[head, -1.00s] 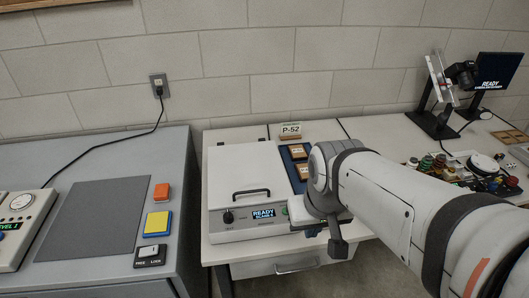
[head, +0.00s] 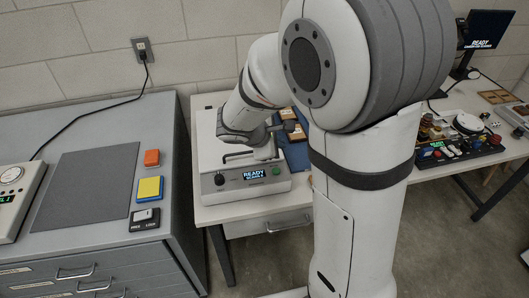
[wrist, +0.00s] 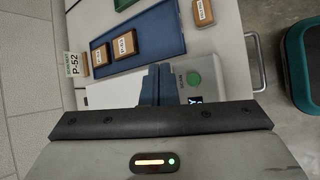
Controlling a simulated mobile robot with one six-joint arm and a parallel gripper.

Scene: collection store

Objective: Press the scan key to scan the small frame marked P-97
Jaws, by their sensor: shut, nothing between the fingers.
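The scanner (head: 212,158) is a white box on the bench with its lid down and a display reading READY (head: 253,174). Its green scan key (head: 277,171) is on the front panel, right of the display. The key also shows in the wrist view (wrist: 193,79), just right of my fingertips. My gripper (head: 265,153) is shut and empty, pointing down over the scanner's right front part, close to the key. Contact with the key is not visible. I cannot read P-97 on any small frame in view.
A blue tray (wrist: 160,30) holds small wooden frames (wrist: 123,45) beside the scanner; another frame (wrist: 202,12) lies right of it. The P-52 card (wrist: 73,65) stands behind. A grey cabinet (head: 110,250) with coloured keys is left. My arm hides the bench's middle.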

